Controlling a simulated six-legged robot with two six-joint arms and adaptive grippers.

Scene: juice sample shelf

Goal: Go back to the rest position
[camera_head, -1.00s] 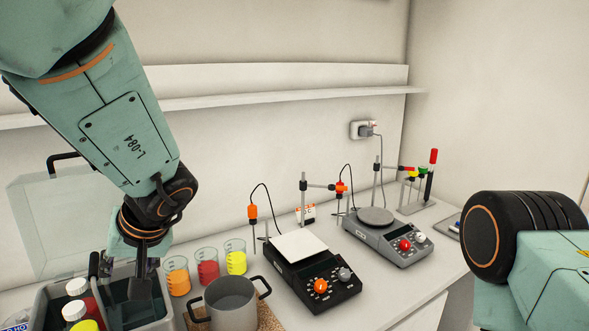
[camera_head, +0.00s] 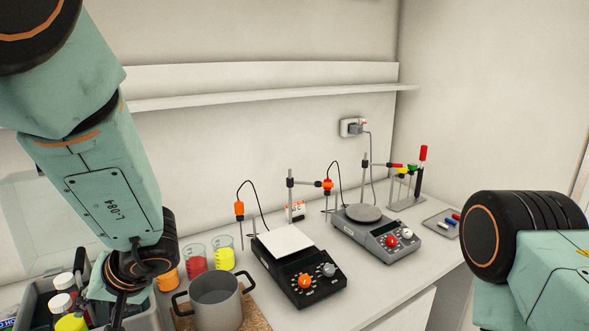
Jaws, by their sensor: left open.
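My left arm comes in from the upper left, and my left gripper (camera_head: 104,303) points down at the lower left. It is open, with nothing seen between its fingers, though its fingertips are partly cut off by the lower edge of the view. It is over or in front of the grey crate (camera_head: 152,318), which holds bottles with white caps (camera_head: 62,303). My right arm shows at the right edge, but its gripper is out of view.
Beakers of orange (camera_head: 168,280), red (camera_head: 197,262) and yellow (camera_head: 225,257) liquid stand behind a grey pot (camera_head: 215,302). A black hotplate (camera_head: 299,272) and a grey stirrer (camera_head: 376,237) stand to the right. A test-tube stand (camera_head: 407,200) and pen tray (camera_head: 443,223) are farther right. A shelf (camera_head: 260,88) spans the wall.

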